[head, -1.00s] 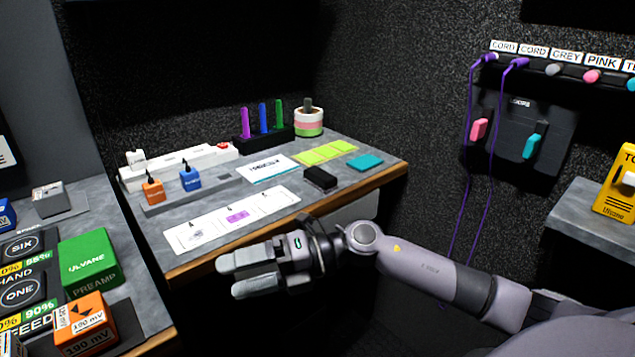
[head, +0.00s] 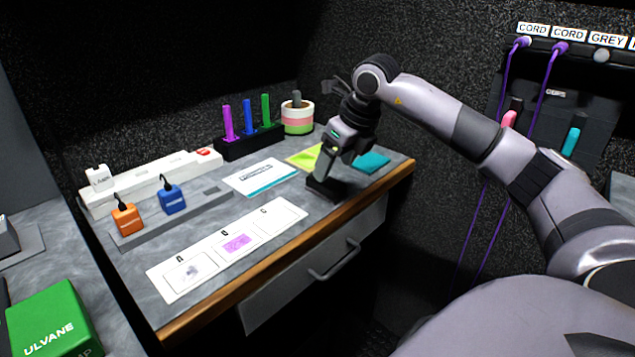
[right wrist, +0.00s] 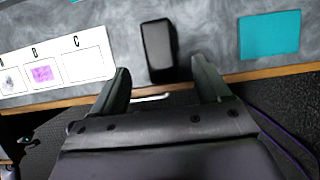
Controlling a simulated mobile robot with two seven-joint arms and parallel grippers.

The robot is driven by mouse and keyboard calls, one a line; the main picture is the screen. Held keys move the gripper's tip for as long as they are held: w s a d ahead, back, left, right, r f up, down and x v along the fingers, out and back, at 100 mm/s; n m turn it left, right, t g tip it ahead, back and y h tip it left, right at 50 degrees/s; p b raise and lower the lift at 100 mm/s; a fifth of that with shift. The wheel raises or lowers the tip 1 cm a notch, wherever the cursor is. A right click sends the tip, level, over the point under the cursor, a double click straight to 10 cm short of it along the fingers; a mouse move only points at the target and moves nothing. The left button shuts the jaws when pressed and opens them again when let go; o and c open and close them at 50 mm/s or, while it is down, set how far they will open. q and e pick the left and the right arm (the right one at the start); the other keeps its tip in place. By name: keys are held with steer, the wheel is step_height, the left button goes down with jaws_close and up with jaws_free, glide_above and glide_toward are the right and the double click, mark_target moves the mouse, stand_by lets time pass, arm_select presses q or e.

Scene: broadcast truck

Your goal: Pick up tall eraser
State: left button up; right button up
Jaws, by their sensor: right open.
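A black block (head: 326,190), which looks like the eraser, rests on the grey desk near its front edge; it also shows in the right wrist view (right wrist: 158,46). My right gripper (head: 327,174) is above it, pointing down, and hides part of it in the head view. In the right wrist view the two fingers of the open gripper (right wrist: 161,72) are spread, with the block beyond the tips and roughly between them. No contact can be made out. My left gripper is not in view.
A teal pad (head: 371,162) and a green sheet (head: 302,158) lie near my gripper. A white card strip (head: 204,283) lies to the left. A pen holder (head: 248,145) and a striped pot (head: 297,121) stand behind. A drawer handle (head: 333,262) sticks out below the desk's wooden edge.

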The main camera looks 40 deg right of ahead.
mark_target(326, 186)
steer(key=b+x, duration=0.1)
steer(key=x, duration=0.5)
steer(key=shift+w, duration=0.15)
steer(key=c, duration=1.1)
